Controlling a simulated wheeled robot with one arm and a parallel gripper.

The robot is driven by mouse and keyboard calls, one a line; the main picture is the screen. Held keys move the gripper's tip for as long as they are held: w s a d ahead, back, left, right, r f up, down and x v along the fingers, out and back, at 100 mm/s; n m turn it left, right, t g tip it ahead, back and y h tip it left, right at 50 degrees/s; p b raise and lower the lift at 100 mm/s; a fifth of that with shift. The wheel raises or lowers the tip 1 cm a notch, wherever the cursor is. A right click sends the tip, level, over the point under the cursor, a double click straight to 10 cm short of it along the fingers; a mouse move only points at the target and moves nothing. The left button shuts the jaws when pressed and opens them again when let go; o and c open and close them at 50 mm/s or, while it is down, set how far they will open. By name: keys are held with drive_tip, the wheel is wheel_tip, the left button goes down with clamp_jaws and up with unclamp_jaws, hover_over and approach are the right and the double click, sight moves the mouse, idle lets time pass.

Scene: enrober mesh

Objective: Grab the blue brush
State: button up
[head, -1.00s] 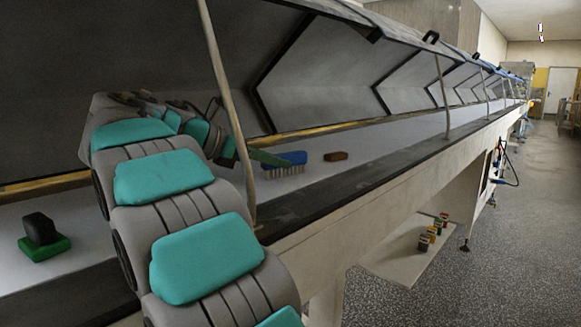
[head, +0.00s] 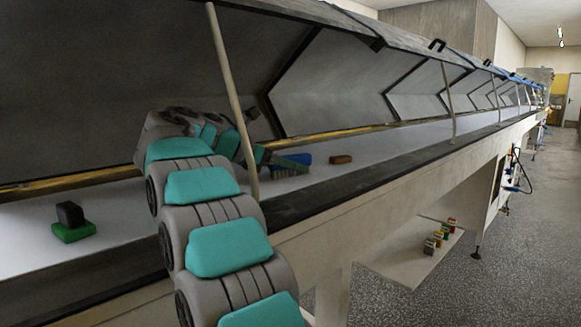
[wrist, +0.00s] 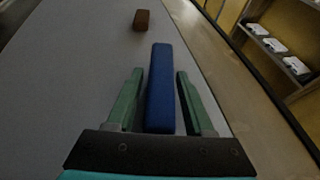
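The blue brush (head: 290,160) lies on the pale conveyor belt, bristles down in the head view. In the wrist view the brush (wrist: 160,85) shows as a long blue block pointing away from me. My gripper (wrist: 158,95) is open, with one green finger on each side of the brush. A gap shows between the brush and each finger, the right one being narrower. In the head view a green finger (head: 292,165) overlaps the brush's near side; its far finger is hidden there.
A brown block (head: 341,160) lies beyond the brush, also in the wrist view (wrist: 141,20). A green block with a black top (head: 72,222) sits at left on the belt. A hood prop (head: 232,100) stands close by my arm. Small coloured blocks (head: 440,236) sit on a lower shelf.

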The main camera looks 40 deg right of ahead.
clamp_jaws()
drive_tip(key=shift+r, duration=0.2)
idle(0.5)
